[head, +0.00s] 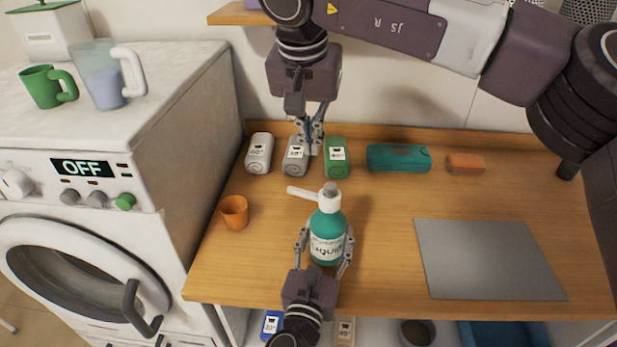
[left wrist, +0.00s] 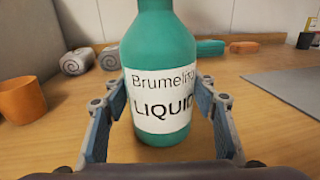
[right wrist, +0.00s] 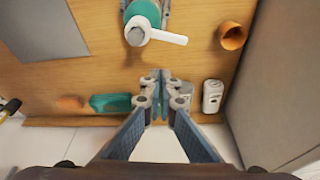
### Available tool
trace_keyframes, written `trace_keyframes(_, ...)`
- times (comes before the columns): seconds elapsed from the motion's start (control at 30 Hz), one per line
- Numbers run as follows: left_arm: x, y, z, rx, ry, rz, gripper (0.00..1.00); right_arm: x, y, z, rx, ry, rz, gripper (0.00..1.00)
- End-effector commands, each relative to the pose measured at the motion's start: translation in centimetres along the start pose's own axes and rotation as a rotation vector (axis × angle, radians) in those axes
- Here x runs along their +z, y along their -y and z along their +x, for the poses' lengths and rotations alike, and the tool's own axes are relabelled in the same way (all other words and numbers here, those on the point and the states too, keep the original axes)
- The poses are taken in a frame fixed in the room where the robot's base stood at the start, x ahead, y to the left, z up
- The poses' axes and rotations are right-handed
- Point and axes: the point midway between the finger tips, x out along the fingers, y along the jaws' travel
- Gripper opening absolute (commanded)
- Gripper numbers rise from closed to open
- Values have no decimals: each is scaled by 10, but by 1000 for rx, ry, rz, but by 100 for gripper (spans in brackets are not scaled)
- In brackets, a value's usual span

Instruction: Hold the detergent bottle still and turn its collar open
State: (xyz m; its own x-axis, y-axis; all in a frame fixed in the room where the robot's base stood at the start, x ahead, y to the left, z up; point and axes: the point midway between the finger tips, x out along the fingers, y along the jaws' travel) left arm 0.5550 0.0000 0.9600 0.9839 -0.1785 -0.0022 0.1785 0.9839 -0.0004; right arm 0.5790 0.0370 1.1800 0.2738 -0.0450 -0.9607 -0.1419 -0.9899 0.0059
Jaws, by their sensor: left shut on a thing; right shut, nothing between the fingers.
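The teal detergent bottle (head: 327,238) stands upright on the wooden table, with a white collar (head: 330,200) and a white spout pointing left in the head view. My left gripper (head: 324,245) is shut on the bottle's body from the near side; its fingers flank the label in the left wrist view (left wrist: 165,90). My right gripper (head: 310,135) points down above the back of the table, behind the bottle, shut and empty. In the right wrist view the bottle's white collar and spout (right wrist: 150,32) lie apart from the fingertips (right wrist: 161,78).
Grey rolled items (head: 259,153) and a green one (head: 337,158) stand below the right gripper at the back. An orange cup (head: 234,212) is left of the bottle. A teal case (head: 399,158), an orange block (head: 465,162) and a grey mat (head: 488,258) lie to the right.

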Motion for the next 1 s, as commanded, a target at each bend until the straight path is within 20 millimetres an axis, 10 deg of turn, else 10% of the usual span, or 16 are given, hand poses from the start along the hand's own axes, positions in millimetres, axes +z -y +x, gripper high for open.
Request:
trace_keyframes(0.37,2,0,0,-1,3,0,7,-11,4,12,50,-54,172,0)
trace_keyframes(0.8,2,0,0,-1,3,0,7,-15,-1,101,50,-52,168,0)
trace_keyframes(1.0,1,0,0,-1,2,0,7,10,5,90,48,-55,165,0)
